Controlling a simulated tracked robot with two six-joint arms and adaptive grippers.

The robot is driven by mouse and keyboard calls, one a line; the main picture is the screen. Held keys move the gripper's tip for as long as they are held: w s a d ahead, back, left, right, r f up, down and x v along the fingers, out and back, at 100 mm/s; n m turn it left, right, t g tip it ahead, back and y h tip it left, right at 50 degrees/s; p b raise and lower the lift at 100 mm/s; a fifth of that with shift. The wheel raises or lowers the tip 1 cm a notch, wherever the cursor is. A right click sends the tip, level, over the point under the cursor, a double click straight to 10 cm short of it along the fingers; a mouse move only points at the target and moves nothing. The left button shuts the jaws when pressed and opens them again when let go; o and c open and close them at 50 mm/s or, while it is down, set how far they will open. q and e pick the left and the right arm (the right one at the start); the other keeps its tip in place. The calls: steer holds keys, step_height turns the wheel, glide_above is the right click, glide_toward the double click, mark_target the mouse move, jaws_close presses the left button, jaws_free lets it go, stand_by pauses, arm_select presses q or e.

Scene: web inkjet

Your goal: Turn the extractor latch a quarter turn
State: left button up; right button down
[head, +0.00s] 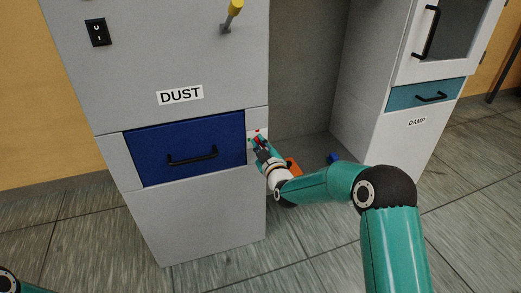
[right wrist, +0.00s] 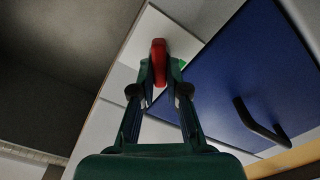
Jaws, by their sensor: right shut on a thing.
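The latch is a small red handle (right wrist: 158,58) on the white cabinet face, beside the blue drawer (right wrist: 255,70). In the right wrist view it stands between my right gripper's (right wrist: 160,78) fingers, which are shut on it. In the head view the latch (head: 257,133) is a small red spot at the right of the blue drawer (head: 185,148), with my right gripper (head: 261,142) against it and partly hiding it. A green mark (right wrist: 182,65) shows just beside the latch. My left gripper is out of view.
The grey cabinet has a "DUST" label (head: 180,95), a black switch (head: 98,32) and a yellow-tipped lever (head: 234,8). The drawer has a black handle (head: 192,158). A white "DAMP" cabinet (head: 405,150) stands at the right. An orange object (head: 293,167) and a blue one (head: 334,158) lie low in the recess.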

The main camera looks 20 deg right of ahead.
steer(key=n+b, duration=0.1)
steer(key=n, duration=0.1)
steer(key=n+b, duration=0.1)
steer(key=n, duration=0.2)
steer(key=shift+w+a+n+b, duration=0.1)
steer(key=shift+a+n+b, duration=0.2)
steer(key=shift+a+b, duration=0.1)
steer(key=n, duration=0.2)
steer(key=n+b, duration=0.1)
steer(key=n, duration=0.2)
steer(key=shift+a+f, duration=0.1)
steer(key=shift+f, duration=0.1)
steer(key=shift+n, duration=0.3)
steer(key=c, duration=1.3)
jaws_free()
steer(key=shift+c, duration=0.2)
steer(key=shift+o, duration=0.8)
steer(key=shift+f, duration=0.2)
